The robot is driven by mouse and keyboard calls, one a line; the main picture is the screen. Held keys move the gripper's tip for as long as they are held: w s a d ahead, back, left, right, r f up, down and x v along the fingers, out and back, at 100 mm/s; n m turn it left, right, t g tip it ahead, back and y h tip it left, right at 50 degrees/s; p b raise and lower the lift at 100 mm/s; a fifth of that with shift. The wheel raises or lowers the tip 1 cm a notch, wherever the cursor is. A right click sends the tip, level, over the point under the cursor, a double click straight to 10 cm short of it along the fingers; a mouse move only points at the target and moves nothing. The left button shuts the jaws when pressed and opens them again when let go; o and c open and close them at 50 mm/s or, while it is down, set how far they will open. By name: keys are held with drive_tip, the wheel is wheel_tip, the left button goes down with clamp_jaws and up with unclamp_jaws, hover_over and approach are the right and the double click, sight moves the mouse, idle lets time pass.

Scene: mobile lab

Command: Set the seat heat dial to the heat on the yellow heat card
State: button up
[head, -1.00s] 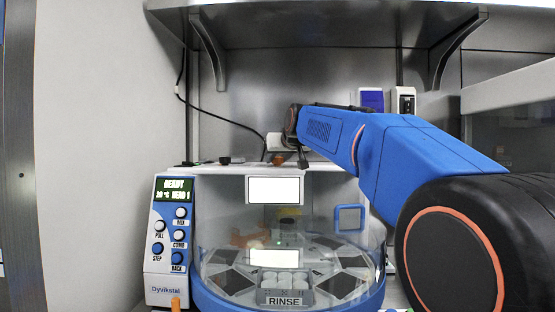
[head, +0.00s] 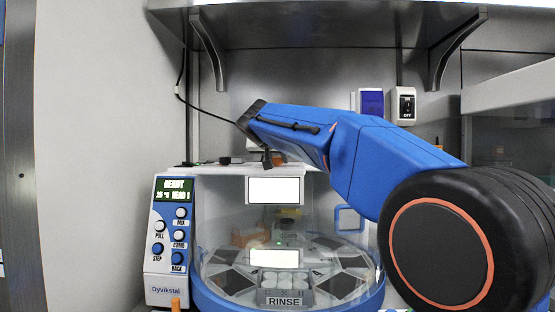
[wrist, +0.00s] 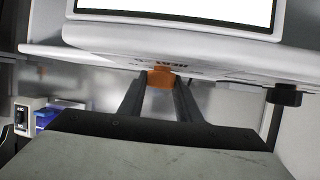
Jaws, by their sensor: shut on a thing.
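An orange dial (wrist: 161,77) sits on the edge of the white machine's top (wrist: 190,55) in the wrist view, beside upside-down lettering too small to read surely. My gripper (wrist: 160,84) has a dark finger on each side of it and is shut on it. In the head view my wrist hides most of this spot above the machine. I cannot make out a yellow heat card in either view.
A black knob (wrist: 284,95) stands on the same edge, to the right in the wrist view. Below is the clear domed carousel with a RINSE label (head: 285,301). A white switch box (head: 403,104) is on the back wall. A metal shelf (head: 320,28) overhangs.

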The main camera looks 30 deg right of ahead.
drive_tip(key=m+g+h, duration=0.2)
drive_tip(key=m+g, duration=0.1)
drive_tip(key=m+g+h, duration=0.2)
drive_tip(key=m+g, duration=0.2)
drive_tip(key=shift+w+a+f, duration=0.1)
drive_tip(key=shift+w+f, duration=0.05)
drive_tip(key=m+g, duration=0.5)
drive_tip(key=g, duration=0.1)
drive_tip(key=shift+m, duration=0.3)
drive_tip(key=shift+g, duration=0.3)
drive_tip(key=o, duration=1.1)
drive_tip(key=shift+c, duration=0.2)
